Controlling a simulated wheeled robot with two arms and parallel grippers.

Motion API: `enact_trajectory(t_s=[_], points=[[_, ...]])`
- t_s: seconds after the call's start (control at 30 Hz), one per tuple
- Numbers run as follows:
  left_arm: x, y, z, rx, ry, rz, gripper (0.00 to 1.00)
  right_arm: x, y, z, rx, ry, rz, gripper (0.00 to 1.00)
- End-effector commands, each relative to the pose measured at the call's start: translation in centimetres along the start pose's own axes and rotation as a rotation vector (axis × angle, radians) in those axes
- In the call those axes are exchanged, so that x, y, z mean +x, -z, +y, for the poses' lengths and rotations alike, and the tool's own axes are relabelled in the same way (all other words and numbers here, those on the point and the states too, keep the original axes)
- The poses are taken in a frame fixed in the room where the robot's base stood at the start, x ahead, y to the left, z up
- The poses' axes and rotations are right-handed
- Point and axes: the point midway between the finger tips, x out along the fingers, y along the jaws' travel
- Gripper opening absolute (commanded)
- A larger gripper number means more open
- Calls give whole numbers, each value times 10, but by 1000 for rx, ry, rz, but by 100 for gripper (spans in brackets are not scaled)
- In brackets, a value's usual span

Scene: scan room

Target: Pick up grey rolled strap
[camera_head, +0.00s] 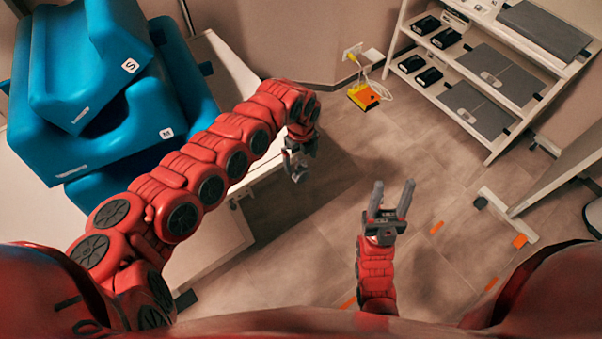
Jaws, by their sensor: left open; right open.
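I cannot make out a grey rolled strap for certain in the head view. Small dark items with pale marks (446,38) lie on the shelf unit at the upper right, but I cannot tell whether any is a rolled strap. My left gripper (299,168) hangs above the floor beside the white table's edge; it is open, seen at an angle, with nothing clear between its fingers. My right gripper (391,199) is open and empty, its two grey fingers pointing up the picture over bare floor. Both grippers are well apart from the shelf.
Blue padded cushions (85,60) are stacked on the white table (215,255) at left. The shelf unit (545,58) holds flat grey pads (485,70). A yellow-orange box (364,97) with a cable lies by the wall. A pale metal foot (505,215) stands at right. The middle floor is clear.

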Motion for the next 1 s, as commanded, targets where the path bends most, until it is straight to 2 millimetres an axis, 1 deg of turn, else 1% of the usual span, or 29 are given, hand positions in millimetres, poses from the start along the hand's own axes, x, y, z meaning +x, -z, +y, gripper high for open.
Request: enact_trajectory(t_s=[0.17, 0.33, 0.4, 0.5, 0.63, 0.8, 0.87, 1.0], points=[[9, 2, 0, 0, -1, 2, 100, 7, 1, 0, 0, 0, 0, 50], [32, 5, 0, 0, 1, 3, 100, 21, 4, 1, 0, 0, 0, 50], [43, 4, -1, 0, 3, 2, 100, 18, 3, 1, 0, 0, 0, 50], [52, 4, 0, -1, 2, 1, 100, 19, 3, 1, 0, 0, 0, 50], [57, 2, 1, -2, 1, -1, 100, 19, 3, 1, 0, 0, 0, 50], [56, 2, 1, -1, 1, -1, 100, 19, 3, 1, 0, 0, 0, 50], [56, 2, 1, -2, 1, -1, 91, 19, 3, 1, 0, 0, 0, 50], [56, 2, 1, -2, 1, 0, 66, 19, 3, 1, 0, 0, 0, 50]])
